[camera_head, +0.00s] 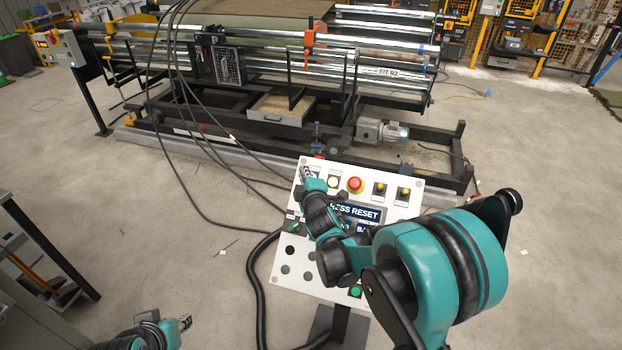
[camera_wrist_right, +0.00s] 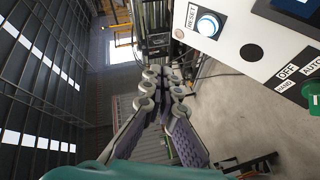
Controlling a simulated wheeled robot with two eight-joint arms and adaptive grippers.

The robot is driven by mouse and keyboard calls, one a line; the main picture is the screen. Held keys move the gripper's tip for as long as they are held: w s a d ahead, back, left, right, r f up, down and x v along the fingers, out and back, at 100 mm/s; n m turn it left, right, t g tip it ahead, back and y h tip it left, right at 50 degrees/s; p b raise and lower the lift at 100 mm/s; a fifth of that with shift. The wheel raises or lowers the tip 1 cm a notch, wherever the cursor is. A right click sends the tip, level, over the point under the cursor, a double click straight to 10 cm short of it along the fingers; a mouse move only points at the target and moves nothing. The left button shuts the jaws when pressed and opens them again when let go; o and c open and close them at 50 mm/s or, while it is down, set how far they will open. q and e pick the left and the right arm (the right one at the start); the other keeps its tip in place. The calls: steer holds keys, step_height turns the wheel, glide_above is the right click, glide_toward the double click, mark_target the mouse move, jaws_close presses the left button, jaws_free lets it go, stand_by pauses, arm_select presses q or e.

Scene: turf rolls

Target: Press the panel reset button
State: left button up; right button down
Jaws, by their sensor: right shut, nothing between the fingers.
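The white control panel (camera_head: 280,265) stands tilted in front of me. In the right wrist view, the reset button (camera_wrist_right: 208,25) is a round, bluish-white lit button beside a RE-SET label, at the top of the picture. My right gripper (camera_head: 304,168) is at the panel's upper left corner and covers part of it in the head view. In the right wrist view, its fingers (camera_wrist_right: 167,77) are together and empty, left of and below the button in the picture, with a visible gap between. My left gripper (camera_head: 186,322) is low at the left, away from the panel; its jaw opening is unclear.
A roller machine (camera_head: 270,70) stands behind. A dark rack (camera_head: 35,245) is at the left; floor between is open.

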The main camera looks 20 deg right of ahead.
steer(key=w+d+f+b, duration=0.1)
steer(key=f, duration=0.1)
steer(key=w+d+f+b, duration=0.1)
steer(key=w+f+b, duration=0.1)
steer(key=w+d+f+b, duration=0.1)
steer(key=f, duration=0.1)
steer(key=shift+w+f, duration=0.1)
steer(key=shift+w, duration=0.05)
steer(key=shift+b, duration=0.3)
stand_by(1.1)
steer(key=shift+w+d+f+b, duration=0.15)
steer(key=shift+w+f+b, duration=0.1)
steer(key=shift+f+b, duration=0.05)
steer(key=shift+w+d+f+b, duration=0.15)
steer(key=shift+w+f+b, duration=0.05)
steer(key=shift+f+b, duration=0.15)
stand_by(0.8)
steer(key=shift+r, duration=0.1)
steer(key=shift+s+a+r+p, duration=0.3)
steer(key=shift+s+r+p, duration=0.15)
steer(key=shift+r, duration=0.1)
steer(key=shift+r, duration=0.1)
